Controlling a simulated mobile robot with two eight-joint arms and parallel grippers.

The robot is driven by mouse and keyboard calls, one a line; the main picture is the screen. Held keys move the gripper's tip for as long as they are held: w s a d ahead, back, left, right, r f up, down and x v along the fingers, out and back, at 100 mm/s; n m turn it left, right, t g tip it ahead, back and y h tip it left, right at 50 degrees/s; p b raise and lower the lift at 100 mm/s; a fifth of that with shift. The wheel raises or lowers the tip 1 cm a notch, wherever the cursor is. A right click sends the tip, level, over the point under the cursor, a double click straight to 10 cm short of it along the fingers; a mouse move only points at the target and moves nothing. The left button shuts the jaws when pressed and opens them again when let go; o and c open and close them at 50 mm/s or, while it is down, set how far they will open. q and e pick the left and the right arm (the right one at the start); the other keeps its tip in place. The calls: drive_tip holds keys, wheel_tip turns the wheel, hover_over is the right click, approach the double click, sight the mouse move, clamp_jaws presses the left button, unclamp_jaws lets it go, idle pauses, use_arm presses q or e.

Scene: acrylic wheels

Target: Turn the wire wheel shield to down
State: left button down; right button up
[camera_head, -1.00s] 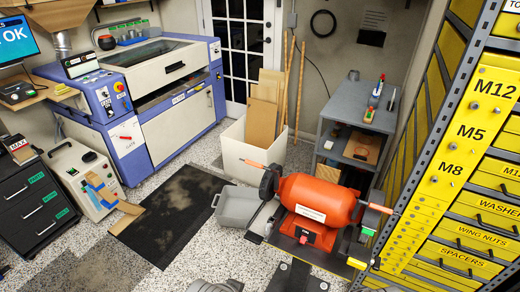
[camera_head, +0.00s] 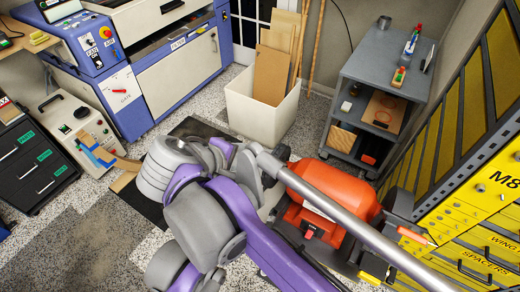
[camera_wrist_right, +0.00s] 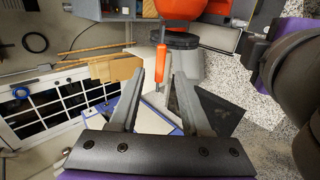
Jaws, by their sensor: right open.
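The orange bench grinder (camera_head: 335,190) stands at the middle right in the head view, partly covered by my purple and grey arm. Its left wheel and shield are mostly hidden behind the arm. An orange shield handle (camera_head: 413,236) shows at its right end. In the right wrist view the orange grinder body (camera_wrist_right: 183,8) is at the top, with a dark grey round guard below it. My right gripper (camera_wrist_right: 161,76) is open. An orange shield handle (camera_wrist_right: 160,68) appears between its fingers, with no visible grip on it. My left gripper is not in view.
A white bin with cardboard (camera_head: 262,112) stands behind the grinder. A grey shelf cart (camera_head: 378,85) stands at back right, and yellow drawers (camera_head: 470,215) line the right side. A blue and white machine (camera_head: 160,50) is at back left. Open floor lies at lower left.

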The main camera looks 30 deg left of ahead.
sight(255, 157)
drive_tip(key=x, duration=0.9)
drive_tip(key=shift+d+f, duration=0.1)
drive_tip(key=shift+c, duration=0.3)
clamp_jaws()
idle(0.8)
